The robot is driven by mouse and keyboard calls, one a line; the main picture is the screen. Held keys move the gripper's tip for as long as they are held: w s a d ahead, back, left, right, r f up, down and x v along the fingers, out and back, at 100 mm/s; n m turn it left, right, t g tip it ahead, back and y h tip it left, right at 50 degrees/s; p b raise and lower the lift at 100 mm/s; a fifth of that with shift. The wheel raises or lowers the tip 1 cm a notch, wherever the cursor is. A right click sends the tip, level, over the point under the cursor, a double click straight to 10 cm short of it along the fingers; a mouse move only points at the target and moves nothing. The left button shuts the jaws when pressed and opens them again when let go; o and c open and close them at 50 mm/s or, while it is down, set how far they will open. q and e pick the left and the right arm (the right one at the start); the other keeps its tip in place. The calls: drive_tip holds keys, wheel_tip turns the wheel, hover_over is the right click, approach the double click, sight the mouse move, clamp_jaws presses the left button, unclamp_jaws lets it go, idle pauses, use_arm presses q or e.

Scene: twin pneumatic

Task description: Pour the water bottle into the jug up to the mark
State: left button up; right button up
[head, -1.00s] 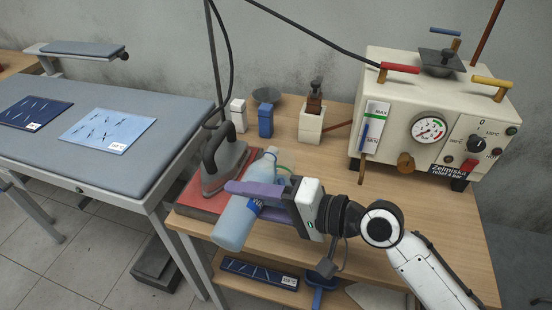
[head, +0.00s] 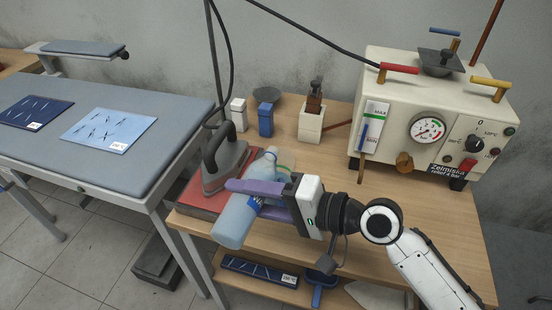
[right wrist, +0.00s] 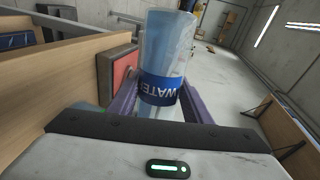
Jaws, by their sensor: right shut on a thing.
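The water bottle (head: 234,222) is pale, translucent blue with a dark blue label. My right gripper (head: 247,196) is shut on it around the label, above the table's front left part. The bottle is strongly tilted, with its wide base toward the lower left and its narrow end toward the upper right. In the right wrist view the bottle (right wrist: 165,45) stands between the purple fingers, its label lettering upside down. A thin greenish curved edge shows just behind the bottle; it may be the jug, mostly hidden. The mark and any water stream cannot be made out. My left gripper is out of view.
An iron (head: 222,165) on a red pad (head: 187,196) stands close left of the bottle. The steam generator (head: 392,112) stands at the back right. A wooden-handled tool in a white holder (head: 311,124) and a blue container (head: 265,122) stand behind. The ironing board (head: 60,155) is at left.

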drive_tip(key=shift+r, duration=0.35)
idle(0.8)
